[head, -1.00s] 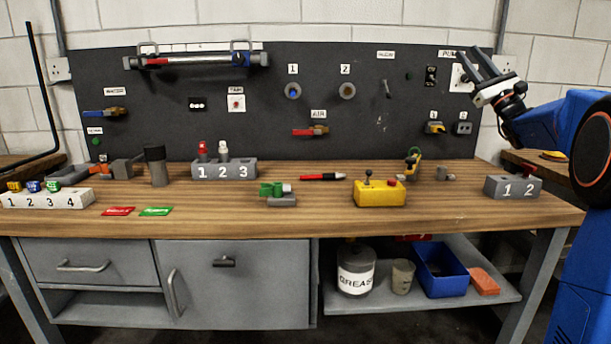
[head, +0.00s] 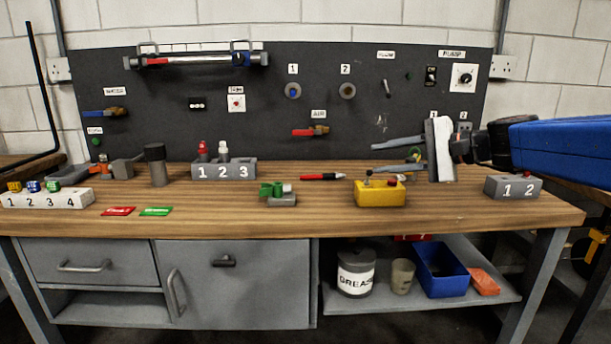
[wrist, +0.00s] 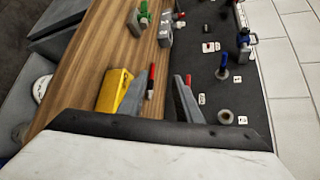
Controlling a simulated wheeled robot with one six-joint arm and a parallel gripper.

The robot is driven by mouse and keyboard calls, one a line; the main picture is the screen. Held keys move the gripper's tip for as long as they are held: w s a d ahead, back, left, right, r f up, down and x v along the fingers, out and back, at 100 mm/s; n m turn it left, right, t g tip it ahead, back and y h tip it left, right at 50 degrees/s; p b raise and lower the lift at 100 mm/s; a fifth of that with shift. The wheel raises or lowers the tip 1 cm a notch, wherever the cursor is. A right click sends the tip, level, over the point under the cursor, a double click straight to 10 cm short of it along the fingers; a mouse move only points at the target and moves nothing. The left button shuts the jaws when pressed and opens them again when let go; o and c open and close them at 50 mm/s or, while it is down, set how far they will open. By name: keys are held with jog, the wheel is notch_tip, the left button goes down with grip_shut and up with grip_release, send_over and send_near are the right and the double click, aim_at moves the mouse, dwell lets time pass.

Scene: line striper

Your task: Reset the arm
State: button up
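My gripper (head: 397,157) is in front of the right part of the pegboard, above the workbench. Its two fingers point left and stand apart, with nothing between them. In the wrist view the fingers (wrist: 158,98) are also spread, with the bench and a red marker visible beyond them. The lower finger is just above the yellow control box (head: 380,193) in the head view and overlaps its joystick. I cannot tell whether they touch. My arm reaches in from the right edge. My gripper hides part of the small tool behind the box.
The workbench (head: 330,222) holds a red marker (head: 322,176), a green-handled valve (head: 277,194), a grey block numbered 1 2 3 (head: 222,171) and a grey block numbered 1 2 (head: 512,188). The black pegboard (head: 270,130) stands behind. The front middle of the bench is clear.

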jog(key=s+f+n+g+h, duration=0.3)
jog(key=s+f+n+h, duration=0.3)
jog(key=s+f, duration=1.05)
jog(key=s+d+f+n+h, duration=0.5)
jog(key=s+d+f, duration=0.5)
jog(key=s+f, duration=0.1)
jog(key=shift+s+d+g+h, duration=0.25)
jog(key=shift+s+g+h, duration=0.05)
jog(key=shift+s, duration=0.5)
